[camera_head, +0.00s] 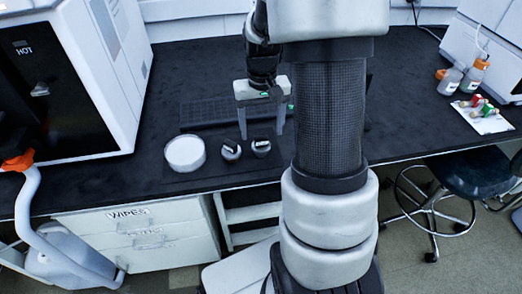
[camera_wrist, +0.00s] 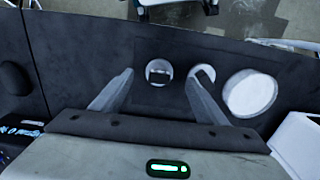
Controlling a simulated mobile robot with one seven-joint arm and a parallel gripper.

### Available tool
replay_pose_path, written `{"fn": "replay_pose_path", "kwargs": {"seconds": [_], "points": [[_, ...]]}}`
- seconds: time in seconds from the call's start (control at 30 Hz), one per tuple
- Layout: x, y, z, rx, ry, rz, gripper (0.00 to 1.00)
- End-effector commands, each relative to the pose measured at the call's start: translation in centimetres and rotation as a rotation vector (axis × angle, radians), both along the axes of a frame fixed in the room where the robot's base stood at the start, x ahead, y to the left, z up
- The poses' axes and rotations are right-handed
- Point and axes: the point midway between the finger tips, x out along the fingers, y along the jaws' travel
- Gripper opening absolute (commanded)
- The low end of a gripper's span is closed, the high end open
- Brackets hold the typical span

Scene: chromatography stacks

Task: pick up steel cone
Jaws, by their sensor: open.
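Two small round metallic pieces stand side by side near the front edge of the black bench: a left one (camera_head: 231,150) and a right one (camera_head: 261,149). Either may be the steel cone; I cannot make out a clear cone shape. My gripper (camera_head: 261,135) points down, open and empty, its fingers spread above and just behind the right piece. In the wrist view that piece (camera_wrist: 158,71) shows between the fingertips of my gripper (camera_wrist: 160,77). The other piece (camera_wrist: 206,72) is partly hidden by one finger there. I see no contact.
A white round container (camera_head: 185,153) stands left of the pieces. A dark rack or mat (camera_head: 205,113) lies behind. A large white machine (camera_head: 85,75) takes the bench's left. Orange-capped bottles (camera_head: 478,68) and a card with small coloured items (camera_head: 482,117) are far right.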

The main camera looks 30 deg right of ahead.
Motion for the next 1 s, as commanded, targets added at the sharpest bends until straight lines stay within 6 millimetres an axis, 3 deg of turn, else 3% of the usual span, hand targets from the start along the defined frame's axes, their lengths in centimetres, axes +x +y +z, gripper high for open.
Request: {"fn": "replay_pose_path", "kwargs": {"seconds": [0.27,0.53,0.77,1.0], "points": [[0.3,-0.1,-1.8,0.001,0.002,-0.001,0.67],[0.9,-0.3,-5.6,0.002,0.002,-0.001,0.67],[0.9,-0.2,-5.8,0.001,-0.001,-0.001,0.67],[0.9,-0.2,-5.8,0.001,0.0,-0.001,0.3]]}}
